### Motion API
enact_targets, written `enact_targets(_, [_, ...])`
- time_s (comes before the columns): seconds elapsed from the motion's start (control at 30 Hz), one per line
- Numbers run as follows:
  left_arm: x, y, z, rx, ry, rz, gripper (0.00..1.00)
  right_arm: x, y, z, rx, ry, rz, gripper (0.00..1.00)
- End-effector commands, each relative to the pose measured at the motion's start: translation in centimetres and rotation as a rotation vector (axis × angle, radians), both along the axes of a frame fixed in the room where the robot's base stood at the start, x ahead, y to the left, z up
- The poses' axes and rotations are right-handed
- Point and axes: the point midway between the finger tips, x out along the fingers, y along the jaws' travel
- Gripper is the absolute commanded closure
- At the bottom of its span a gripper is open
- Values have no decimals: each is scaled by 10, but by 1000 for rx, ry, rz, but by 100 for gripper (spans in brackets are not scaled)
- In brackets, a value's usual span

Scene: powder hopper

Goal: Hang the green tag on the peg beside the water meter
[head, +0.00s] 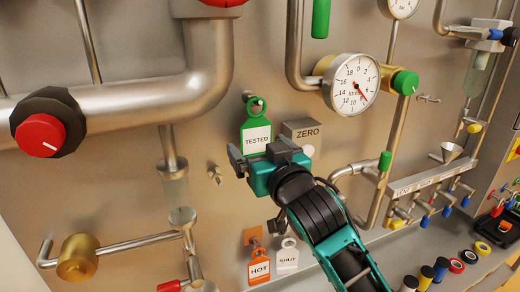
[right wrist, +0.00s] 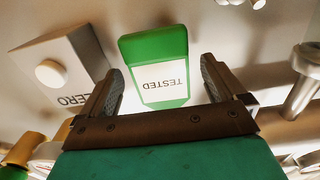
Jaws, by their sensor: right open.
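The green tag (head: 256,134), with a white label reading TESTED, hangs by its top loop on a peg (head: 249,96) in the head view. In the right wrist view the green tag (right wrist: 157,68) appears upside down between the fingers, with gaps at both sides. My right gripper (head: 262,154) is open at the tag's lower end and is not closed on it. It also shows in the right wrist view (right wrist: 160,72). I cannot tell for certain which fitting is the water meter. My left gripper is not in view.
A grey ZERO box (head: 303,133) stands right of the tag, close to my right gripper. A round gauge (head: 351,84) is above right. An orange HOT tag (head: 259,267) and a white SHUT tag (head: 287,256) hang below. A small metal fitting (head: 215,175) sits to the left.

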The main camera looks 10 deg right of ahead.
Motion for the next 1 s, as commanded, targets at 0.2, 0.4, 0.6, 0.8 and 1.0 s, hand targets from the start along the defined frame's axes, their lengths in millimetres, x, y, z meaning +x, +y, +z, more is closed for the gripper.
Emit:
enact_targets(0.2, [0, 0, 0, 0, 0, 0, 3, 0, 0, 0, 0, 1, 0, 3])
enact_targets(0.4, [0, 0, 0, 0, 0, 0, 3, -15, -3, -1, 1, 0, 1, 3])
enact_targets(0.6, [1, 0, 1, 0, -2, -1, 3, -55, -11, -1, 1, 1, 1, 3])
enact_targets(0.8, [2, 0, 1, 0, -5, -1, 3, -100, -19, -1, 1, 2, 0, 3])
enact_targets(1.0, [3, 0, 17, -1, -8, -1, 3, -118, -23, 1, -1, 5, -1, 3])
